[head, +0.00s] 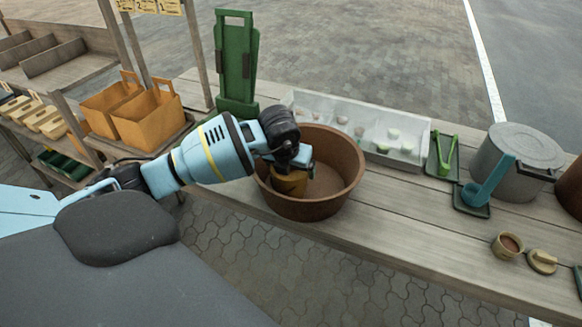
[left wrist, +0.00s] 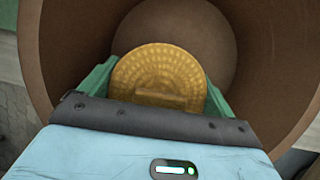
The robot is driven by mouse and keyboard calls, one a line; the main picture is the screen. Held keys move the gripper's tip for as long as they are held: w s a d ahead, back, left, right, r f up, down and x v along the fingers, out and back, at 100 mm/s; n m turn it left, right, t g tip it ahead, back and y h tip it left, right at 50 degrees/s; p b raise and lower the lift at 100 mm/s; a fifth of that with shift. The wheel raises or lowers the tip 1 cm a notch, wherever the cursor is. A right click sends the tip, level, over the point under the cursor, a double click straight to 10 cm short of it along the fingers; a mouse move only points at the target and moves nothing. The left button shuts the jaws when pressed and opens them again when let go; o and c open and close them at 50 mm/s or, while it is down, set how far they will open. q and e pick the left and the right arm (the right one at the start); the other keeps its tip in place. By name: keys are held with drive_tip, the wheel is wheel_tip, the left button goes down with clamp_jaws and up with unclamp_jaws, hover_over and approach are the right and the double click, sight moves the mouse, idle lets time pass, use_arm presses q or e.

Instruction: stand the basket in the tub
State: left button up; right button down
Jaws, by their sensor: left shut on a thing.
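The tub (head: 345,195) is a wide round brown bowl on the wooden table. It fills most of the left wrist view (left wrist: 75,55). The basket (head: 288,184) is small, round and tan, inside the left part of the tub's opening. The left wrist view shows its round woven top (left wrist: 160,72) with a short bar across it. My left gripper (head: 300,166) reaches over the tub's near left rim and is shut on the basket, with green fingers (left wrist: 158,85) at both sides. I cannot tell whether the basket's bottom touches the tub's floor. My right gripper is not in view.
A pale compartment tray (head: 345,112) lies behind the tub. A green stand (head: 236,65) rises at the back left. Bare planks show right of the tub.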

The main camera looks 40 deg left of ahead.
use_arm(q)
drive_tip(key=o, duration=0.8)
drive_tip(key=shift+f, duration=0.15)
drive_tip(key=shift+o, duration=0.2)
drive_tip(key=shift+r, duration=0.4)
drive_tip(key=v, duration=1.1)
drive_tip(key=shift+s+d+r+p, duration=0.1)
drive_tip(key=shift+s+r+p, duration=0.15)
drive_tip(key=shift+p, duration=0.15)
drive_tip(key=shift+w, duration=0.1)
